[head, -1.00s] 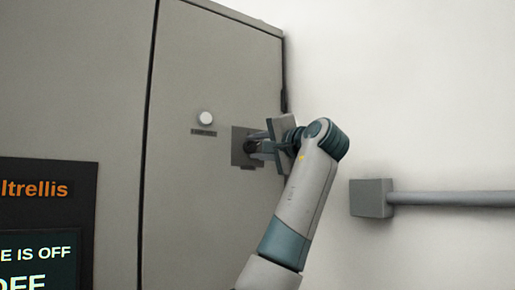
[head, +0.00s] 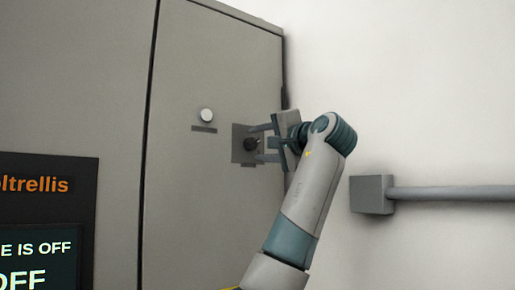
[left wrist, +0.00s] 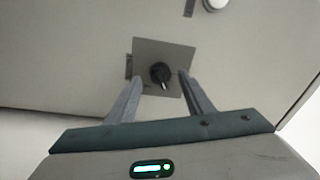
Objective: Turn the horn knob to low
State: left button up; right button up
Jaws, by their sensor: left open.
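The black knob (head: 251,144) sits on a square grey plate (head: 237,151) on the cabinet door. The knob also shows in the left wrist view (left wrist: 160,74), with a pale pointer mark on it. My left gripper (head: 262,143) is open in front of the plate, its fingers apart above and below the knob in the head view. In the left wrist view the fingertips (left wrist: 160,78) stand on either side of the knob with gaps. I cannot tell how far they are from the plate. My right gripper is not in view.
A white round button (head: 207,115) with a dark label sits up and left of the plate. A dark display panel (head: 85,170) is at the lower left. A grey wall box with a pipe (head: 371,195) is right of my arm.

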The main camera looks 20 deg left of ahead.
pick_arm(q)
jog(key=b+v, duration=0.6)
jog(key=v, duration=0.9)
jog(key=shift+s+d, duration=0.2)
jog(key=shift+d, duration=0.05)
jog(key=shift+f, duration=0.15)
